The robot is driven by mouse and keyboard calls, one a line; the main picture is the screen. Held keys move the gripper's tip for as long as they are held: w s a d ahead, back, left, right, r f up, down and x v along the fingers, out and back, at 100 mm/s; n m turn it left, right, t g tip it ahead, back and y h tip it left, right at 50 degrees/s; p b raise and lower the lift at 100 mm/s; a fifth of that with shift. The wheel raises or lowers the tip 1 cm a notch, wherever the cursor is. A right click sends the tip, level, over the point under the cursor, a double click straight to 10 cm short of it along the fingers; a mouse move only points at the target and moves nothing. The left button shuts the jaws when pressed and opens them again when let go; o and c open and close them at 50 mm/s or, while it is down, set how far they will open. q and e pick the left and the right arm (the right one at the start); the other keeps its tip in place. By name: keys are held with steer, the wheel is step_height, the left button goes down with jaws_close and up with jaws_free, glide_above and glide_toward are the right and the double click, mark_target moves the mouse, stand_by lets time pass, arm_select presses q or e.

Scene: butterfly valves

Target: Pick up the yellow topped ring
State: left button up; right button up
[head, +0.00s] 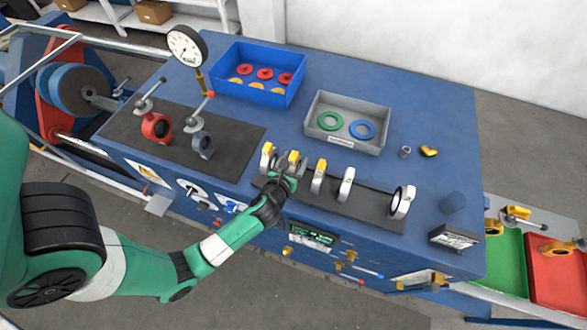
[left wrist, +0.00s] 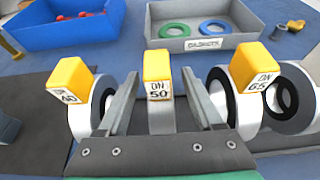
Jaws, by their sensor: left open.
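Several rings stand in a row on a dark mat, and some have yellow tops. In the left wrist view, the yellow-topped ring marked DN 50 (left wrist: 158,72) is in the middle, with the DN 40 ring (left wrist: 72,80) to its left and the DN 65 ring (left wrist: 253,68) to its right. The DN 50 ring also shows in the head view (head: 294,157). My left gripper (head: 287,172) is open, with one finger on each side of the DN 50 ring. Its fingers hide part of the neighbouring rings. My right gripper is out of view.
A grey tray (head: 370,106) with a green and a blue ring and a blue bin (head: 250,93) with red and yellow parts stand behind the row. A dial gauge (head: 186,46) stands at the back left. Plain rings stand to the right (head: 345,184).

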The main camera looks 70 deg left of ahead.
arm_select(q)
steer(key=shift+x, duration=1.1)
jaws_close()
stand_by(0.5)
